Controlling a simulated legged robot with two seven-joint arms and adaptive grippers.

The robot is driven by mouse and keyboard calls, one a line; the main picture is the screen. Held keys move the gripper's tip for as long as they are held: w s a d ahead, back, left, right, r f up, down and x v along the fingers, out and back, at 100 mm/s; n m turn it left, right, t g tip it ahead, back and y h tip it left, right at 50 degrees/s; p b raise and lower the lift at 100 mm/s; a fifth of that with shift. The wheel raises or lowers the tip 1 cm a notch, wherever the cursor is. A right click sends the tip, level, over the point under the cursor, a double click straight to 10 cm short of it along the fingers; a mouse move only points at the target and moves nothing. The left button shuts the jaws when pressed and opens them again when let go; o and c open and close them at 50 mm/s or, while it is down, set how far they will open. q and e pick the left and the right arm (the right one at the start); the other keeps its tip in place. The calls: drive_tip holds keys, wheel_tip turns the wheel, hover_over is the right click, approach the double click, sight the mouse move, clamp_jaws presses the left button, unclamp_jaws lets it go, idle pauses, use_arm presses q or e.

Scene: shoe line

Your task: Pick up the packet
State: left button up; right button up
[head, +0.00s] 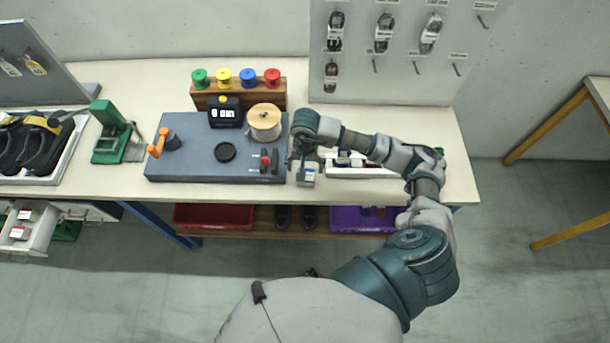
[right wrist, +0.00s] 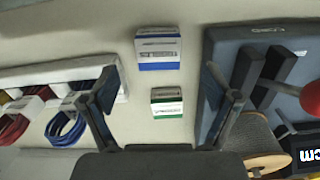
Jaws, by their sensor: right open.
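A white packet with a blue band (head: 307,174) lies on the workbench, near its front edge; it also shows in the right wrist view (right wrist: 158,48). A second, smaller white packet with a green band (right wrist: 167,102) lies beside it in the right wrist view, closer to my gripper's palm. My right gripper (head: 304,157) is over the packets in the head view and partly hides them. In the right wrist view its two fingers (right wrist: 162,80) are spread apart, with nothing between them touching either one. My left gripper is not in view.
A grey device board (head: 190,150) with a wooden spool (head: 265,122) and a red-knobbed lever stands left of the packets. A white tray (head: 350,171) with coloured cable loops is on the right. Thread spools in a wooden rack (head: 239,98) stand behind. The back of the workbench is partly clear.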

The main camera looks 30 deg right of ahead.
sight(307, 175)
drive_tip(key=shift+d+f, duration=0.35)
drive_tip(key=shift+f, duration=0.4)
drive_tip(key=shift+a+f+p, duration=0.25)
drive_tip(key=shift+f, duration=0.95)
drive_tip(key=shift+a+f+p, duration=0.2)
drive_tip(key=shift+f+p, duration=0.05)
drive_tip(key=shift+f, duration=0.9)
drive_tip(key=shift+d+f, duration=0.1)
drive_tip(key=shift+d, duration=0.4)
drive_tip(key=c, duration=1.3)
drive_tip(key=shift+a, duration=0.15)
